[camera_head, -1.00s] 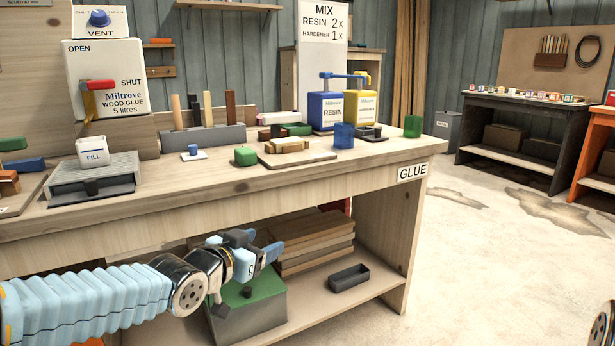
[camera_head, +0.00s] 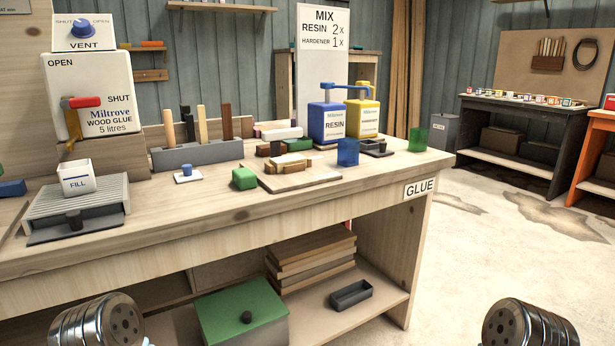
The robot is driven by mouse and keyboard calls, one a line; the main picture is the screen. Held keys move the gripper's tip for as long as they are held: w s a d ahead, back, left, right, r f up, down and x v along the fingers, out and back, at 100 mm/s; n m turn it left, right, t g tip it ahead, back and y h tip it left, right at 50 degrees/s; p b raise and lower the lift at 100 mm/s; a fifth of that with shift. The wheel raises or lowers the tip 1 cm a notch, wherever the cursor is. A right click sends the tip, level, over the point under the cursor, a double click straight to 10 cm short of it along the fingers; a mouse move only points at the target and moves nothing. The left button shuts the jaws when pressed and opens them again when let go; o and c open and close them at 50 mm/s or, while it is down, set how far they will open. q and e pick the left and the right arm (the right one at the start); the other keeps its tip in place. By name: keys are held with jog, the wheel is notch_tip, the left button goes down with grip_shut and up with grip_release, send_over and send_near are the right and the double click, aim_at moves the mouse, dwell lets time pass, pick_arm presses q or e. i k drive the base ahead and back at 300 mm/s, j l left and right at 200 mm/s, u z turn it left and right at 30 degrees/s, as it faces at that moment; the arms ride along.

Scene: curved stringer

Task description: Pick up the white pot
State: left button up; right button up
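The white pot (camera_head: 76,178) is a small square open-topped cup marked FILL. It stands upright on the grey slatted drip grate (camera_head: 50,205), below the yellow spout (camera_head: 72,122) of the white wood glue dispenser (camera_head: 95,80) with its red lever (camera_head: 84,102). I cannot see whether the pot holds anything. Neither of my grippers is in view. Only rounded metal links of my arms show at the bottom left and bottom right edges, well below the bench top and apart from the pot.
The pale wooden bench (camera_head: 150,228) carries a grey rack of sticks (camera_head: 200,154), a green block (camera_head: 244,178), a board (camera_head: 310,178) with wooden pieces, a blue cup (camera_head: 347,152) and the resin pump (camera_head: 327,122). A green-lidded box (camera_head: 240,305) sits on the lower shelf.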

aim_at(76, 178)
jog(key=u, duration=1.3)
